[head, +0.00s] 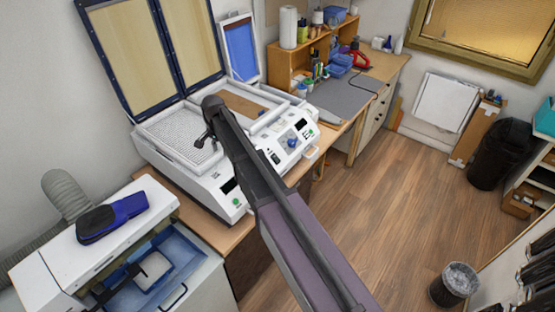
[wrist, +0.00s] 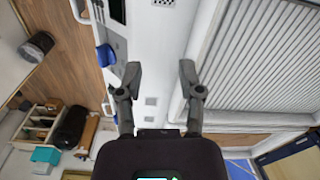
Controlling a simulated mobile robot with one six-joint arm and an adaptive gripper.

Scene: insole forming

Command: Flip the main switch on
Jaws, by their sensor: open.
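The white forming machine (head: 205,185) stands on a wooden bench in the head view. Its sloping front panel (head: 290,148) carries dark displays, a blue knob (head: 292,143) and green buttons. I cannot tell which control is the main switch; my arm hides part of the panel. My gripper (head: 204,138) is over the machine's top, near the perforated bed. In the wrist view my gripper (wrist: 160,78) is open and empty, its two fingers spread above the white casing (wrist: 158,50). The blue knob (wrist: 105,57) is left of the fingers there, beside a black display (wrist: 117,10).
Two raised framed lids (head: 130,55) stand behind the machine. At lower left is a white unit (head: 100,240) with a blue-black object (head: 112,217) on top. A workbench with a grey mat (head: 338,97) is behind. The wooden floor (head: 400,200) at right is largely clear.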

